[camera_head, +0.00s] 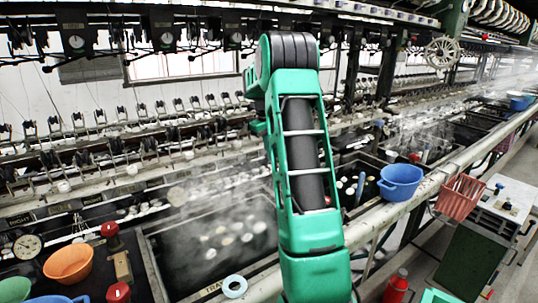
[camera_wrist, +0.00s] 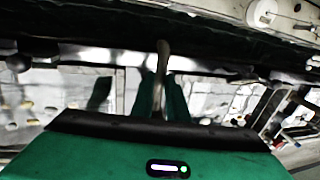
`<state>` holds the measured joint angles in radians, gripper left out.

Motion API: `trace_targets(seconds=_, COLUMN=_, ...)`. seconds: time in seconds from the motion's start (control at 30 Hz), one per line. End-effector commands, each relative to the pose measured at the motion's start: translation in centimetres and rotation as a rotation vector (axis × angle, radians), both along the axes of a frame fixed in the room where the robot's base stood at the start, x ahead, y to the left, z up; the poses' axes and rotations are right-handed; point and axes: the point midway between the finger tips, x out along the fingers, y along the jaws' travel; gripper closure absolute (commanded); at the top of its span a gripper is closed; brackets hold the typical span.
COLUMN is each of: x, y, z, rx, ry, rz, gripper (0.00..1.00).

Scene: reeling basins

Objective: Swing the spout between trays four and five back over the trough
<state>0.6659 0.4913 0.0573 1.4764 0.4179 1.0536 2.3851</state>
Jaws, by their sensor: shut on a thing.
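In the wrist view, my gripper (camera_wrist: 162,92) is shut on a slim, pale brownish spout (camera_wrist: 163,60). The spout stands up between the two green fingers, and its top end shows just above them. In the head view my green arm reaches away over the basins and hides the gripper and the spout. A dark, water-filled tray (camera_head: 150,262) with pale cocoons lies left of my arm, with part of a tray label on its front edge. Another tray with cocoons lies right of the arm. The trough cannot be made out clearly.
A blue basin (camera_head: 400,181) sits on the front rail right of my arm, near a red basket (camera_head: 460,196). An orange bowl (camera_head: 68,263) and red knobs (camera_head: 110,230) stand at the lower left. Machine frames run overhead, and steam blurs the trays.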

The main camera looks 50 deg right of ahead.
Motion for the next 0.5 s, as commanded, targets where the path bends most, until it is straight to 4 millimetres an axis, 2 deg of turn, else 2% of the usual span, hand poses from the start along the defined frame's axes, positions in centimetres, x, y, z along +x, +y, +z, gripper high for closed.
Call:
trace_targets(seconds=0.47, x=0.24, y=-0.06, z=0.23, rx=-0.004, ry=-0.006, rz=-0.009, gripper=1.0)
trace_targets(seconds=0.5, x=0.24, y=-0.05, z=0.23, rx=-0.004, ry=-0.006, rz=-0.009, gripper=0.79)
